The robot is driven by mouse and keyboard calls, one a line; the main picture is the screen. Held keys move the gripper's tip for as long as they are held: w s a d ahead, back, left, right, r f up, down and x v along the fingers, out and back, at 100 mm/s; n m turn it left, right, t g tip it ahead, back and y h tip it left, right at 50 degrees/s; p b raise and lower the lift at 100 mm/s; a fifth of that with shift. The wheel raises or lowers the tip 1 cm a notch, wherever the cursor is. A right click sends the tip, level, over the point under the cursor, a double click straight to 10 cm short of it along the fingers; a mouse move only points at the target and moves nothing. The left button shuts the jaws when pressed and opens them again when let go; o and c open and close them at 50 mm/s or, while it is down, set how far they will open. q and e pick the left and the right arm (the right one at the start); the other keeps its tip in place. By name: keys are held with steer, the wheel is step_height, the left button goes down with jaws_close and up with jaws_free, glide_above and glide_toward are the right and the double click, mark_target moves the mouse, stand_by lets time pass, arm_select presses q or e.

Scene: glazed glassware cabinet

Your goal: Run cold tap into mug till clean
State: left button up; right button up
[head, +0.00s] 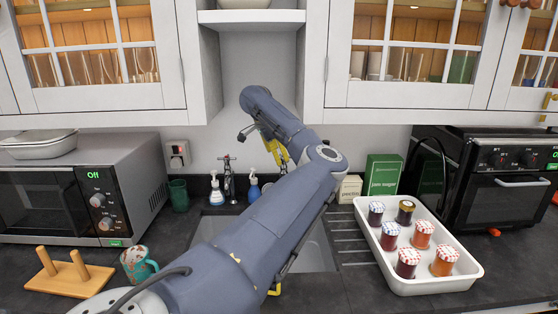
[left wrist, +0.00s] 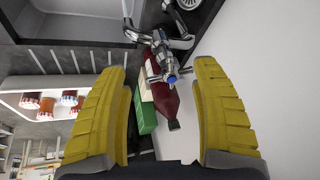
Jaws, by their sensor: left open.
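The mug (head: 137,264), teal with pale and brown patches, stands on the counter at the left, with its handle to the right. The tap (head: 228,178) stands behind the sink (head: 318,250); my arm covers much of the sink. My left gripper (head: 281,156) is near the back wall, right of the tap, partly hidden by its own arm. In the left wrist view its yellow fingers (left wrist: 162,90) are open and empty, with the blue-marked tap handle (left wrist: 172,78) showing between them, apparently untouched. A yellow piece at the sink's front may be my right gripper (head: 275,290), mostly hidden.
Soap bottles (head: 254,188) and a green cup (head: 179,195) stand near the tap. A wooden peg rack (head: 70,275) and microwave (head: 80,195) are at left. A white tray of jars (head: 420,280) is right of the sink. A dark red bottle (left wrist: 165,105) shows beyond the tap.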

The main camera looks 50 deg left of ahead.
arm_select(q)
steer(key=shift+x, duration=1.5)
steer(key=shift+c, duration=0.3)
steer(key=c, duration=1.3)
steer(key=shift+d, duration=0.1)
jaws_close()
steer(key=o, duration=1.4)
jaws_free()
steer(key=shift+c, duration=0.2)
